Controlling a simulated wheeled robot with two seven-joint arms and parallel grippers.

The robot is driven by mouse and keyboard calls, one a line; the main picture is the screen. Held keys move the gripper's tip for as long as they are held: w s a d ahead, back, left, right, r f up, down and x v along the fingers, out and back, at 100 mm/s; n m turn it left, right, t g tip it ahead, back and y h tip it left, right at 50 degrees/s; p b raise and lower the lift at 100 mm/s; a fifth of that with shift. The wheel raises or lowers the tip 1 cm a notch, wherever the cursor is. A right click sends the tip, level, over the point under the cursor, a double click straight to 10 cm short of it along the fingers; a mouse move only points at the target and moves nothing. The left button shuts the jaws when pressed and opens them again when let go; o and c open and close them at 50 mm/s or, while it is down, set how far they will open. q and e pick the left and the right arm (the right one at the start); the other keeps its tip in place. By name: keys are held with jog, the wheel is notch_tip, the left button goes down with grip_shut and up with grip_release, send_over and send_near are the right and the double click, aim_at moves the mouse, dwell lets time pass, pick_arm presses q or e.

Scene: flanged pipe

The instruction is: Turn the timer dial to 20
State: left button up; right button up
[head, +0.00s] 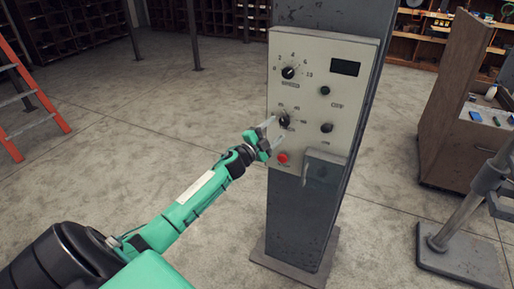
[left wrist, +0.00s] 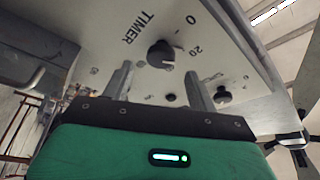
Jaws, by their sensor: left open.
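The timer dial (head: 284,121) is a black round knob on the lower left part of a cream control panel (head: 341,100). In the left wrist view the dial (left wrist: 161,54) sits beside the word TIMER, with 0 and 20 printed to its right. A light mark shows on the knob's lower edge; I cannot tell exactly which value it points to. My left gripper (head: 275,132) is open in front of the dial. In the left wrist view its two fingers (left wrist: 160,74) stand on either side of the knob, apparently short of it. My right gripper is out of view.
Another scaled dial (head: 288,72) is above, with a dark display (head: 345,68) at upper right. Smaller knobs (head: 326,127), a red button (head: 282,158) and a grey lever box (head: 324,170) are nearby. The panel is on a grey column (head: 300,227); open floor lies left.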

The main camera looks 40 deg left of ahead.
pick_arm(q)
jog(key=b+v, duration=0.3)
jog(key=v, duration=0.6)
jog(key=shift+s, duration=0.35)
jog(key=shift+f, duration=0.1)
